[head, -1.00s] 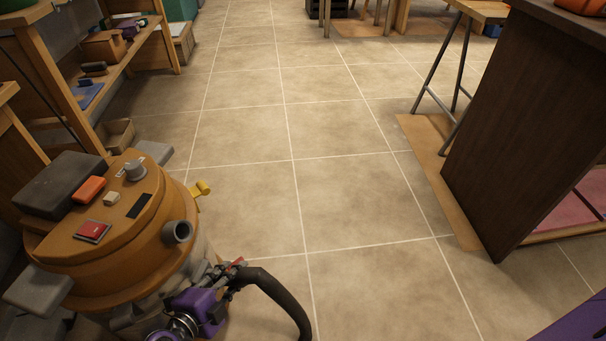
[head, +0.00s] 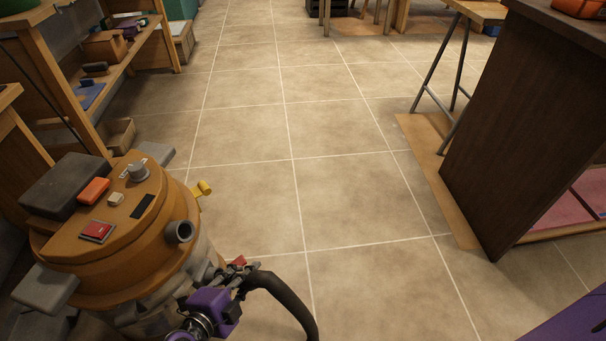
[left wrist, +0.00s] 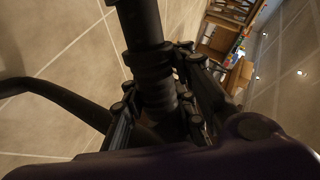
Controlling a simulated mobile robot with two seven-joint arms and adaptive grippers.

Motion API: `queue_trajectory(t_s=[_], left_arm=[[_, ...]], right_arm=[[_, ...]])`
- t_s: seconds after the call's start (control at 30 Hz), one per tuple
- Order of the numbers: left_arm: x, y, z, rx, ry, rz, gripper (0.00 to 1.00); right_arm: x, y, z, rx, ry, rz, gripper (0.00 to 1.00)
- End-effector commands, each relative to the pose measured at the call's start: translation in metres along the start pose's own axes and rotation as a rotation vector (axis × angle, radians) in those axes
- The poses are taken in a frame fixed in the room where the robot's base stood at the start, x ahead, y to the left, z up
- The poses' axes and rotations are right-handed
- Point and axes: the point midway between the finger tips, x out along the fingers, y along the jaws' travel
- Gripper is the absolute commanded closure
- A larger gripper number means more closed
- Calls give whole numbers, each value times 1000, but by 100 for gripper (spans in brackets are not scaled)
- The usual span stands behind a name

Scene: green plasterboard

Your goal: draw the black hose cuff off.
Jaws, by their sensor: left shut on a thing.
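The orange-topped vacuum machine (head: 150,215) stands at the lower left of the head view. A grey stub port (head: 180,232) with a dark, open mouth sticks out of its side. My left gripper (head: 240,277) is in front of the machine's right side, below the port, and is shut on the black hose cuff. In the left wrist view the ribbed cuff (left wrist: 152,62) lies between the fingers (left wrist: 155,100). The black hose (head: 285,290) bends right and down from the gripper. Whether the cuff still touches a fitting on the machine is hidden. My right gripper is out of view.
A shelf bench (head: 110,75) stands at the left and a dark brown cabinet (head: 515,120) at the right. A trestle table (head: 465,20) is behind the cabinet. The tiled floor (head: 320,190) between is clear. A yellow knob (head: 204,188) juts from the machine.

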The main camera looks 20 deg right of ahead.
Motion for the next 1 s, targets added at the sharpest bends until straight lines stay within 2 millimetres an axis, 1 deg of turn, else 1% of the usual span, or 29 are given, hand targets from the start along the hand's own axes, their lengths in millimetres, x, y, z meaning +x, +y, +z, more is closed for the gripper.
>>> queue_trajectory(t_s=[0.03,0.8,1.0], left_arm=[[-1,9,-6,-12,7,16,100],[-1,1,-33,-2,1,2,100],[-1,1,-34,-2,1,2,100]], right_arm=[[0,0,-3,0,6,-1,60],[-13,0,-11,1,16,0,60],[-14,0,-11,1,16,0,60]])
